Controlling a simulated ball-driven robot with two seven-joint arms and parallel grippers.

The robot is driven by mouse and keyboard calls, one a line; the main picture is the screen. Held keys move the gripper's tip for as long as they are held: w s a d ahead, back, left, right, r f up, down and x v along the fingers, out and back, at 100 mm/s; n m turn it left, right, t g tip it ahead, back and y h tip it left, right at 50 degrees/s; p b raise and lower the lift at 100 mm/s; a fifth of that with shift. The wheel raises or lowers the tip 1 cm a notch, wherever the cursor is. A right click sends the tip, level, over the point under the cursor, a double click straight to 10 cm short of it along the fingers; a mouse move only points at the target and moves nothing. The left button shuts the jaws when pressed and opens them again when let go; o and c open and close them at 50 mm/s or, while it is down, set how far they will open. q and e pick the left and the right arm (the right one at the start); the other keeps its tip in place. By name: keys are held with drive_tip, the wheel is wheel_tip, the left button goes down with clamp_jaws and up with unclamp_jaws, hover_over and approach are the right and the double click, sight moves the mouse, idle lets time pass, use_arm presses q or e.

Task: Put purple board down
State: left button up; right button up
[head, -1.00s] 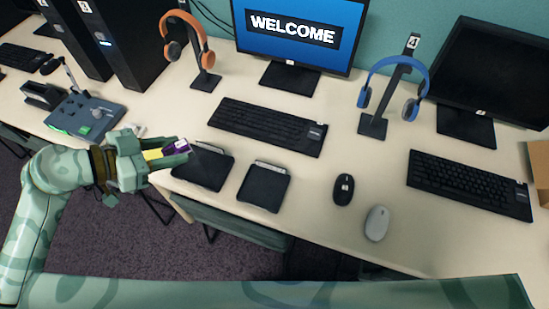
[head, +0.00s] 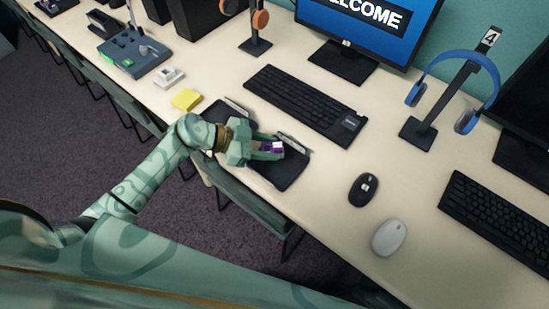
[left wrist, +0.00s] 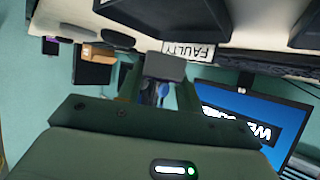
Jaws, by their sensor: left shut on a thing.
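My left gripper (head: 268,150) is shut on the purple board (head: 266,146), a small purple piece with a pale part on it. Only a bit of the board shows between the fingers. In the head view the gripper is over the right black tray (head: 287,174); whether the board touches the tray I cannot tell. The left black tray (head: 217,110) is partly hidden behind my gripper. In the left wrist view a white label (left wrist: 188,50) reads FAULTY, upside down, beyond the fingers. My right gripper is not in view.
A black keyboard (head: 305,104) lies behind the trays. A black mouse (head: 363,188) and a grey mouse (head: 389,237) lie to the right. A yellow block (head: 186,99) and a small white item (head: 169,77) lie to the left. The table's front edge is close by.

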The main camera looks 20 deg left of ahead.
sight(273, 163)
use_arm(q)
drive_tip(key=shift+w+d+f, duration=0.1)
drive_tip(key=shift+d+f, duration=0.35)
drive_tip(key=shift+f, duration=0.15)
drive_tip(key=f+b, duration=0.3)
drive_tip(key=f, duration=0.1)
drive_tip(key=shift+d, duration=0.35)
drive_tip(key=shift+r, duration=0.15)
drive_tip(key=o, duration=1)
drive_tip(key=shift+o, duration=0.2)
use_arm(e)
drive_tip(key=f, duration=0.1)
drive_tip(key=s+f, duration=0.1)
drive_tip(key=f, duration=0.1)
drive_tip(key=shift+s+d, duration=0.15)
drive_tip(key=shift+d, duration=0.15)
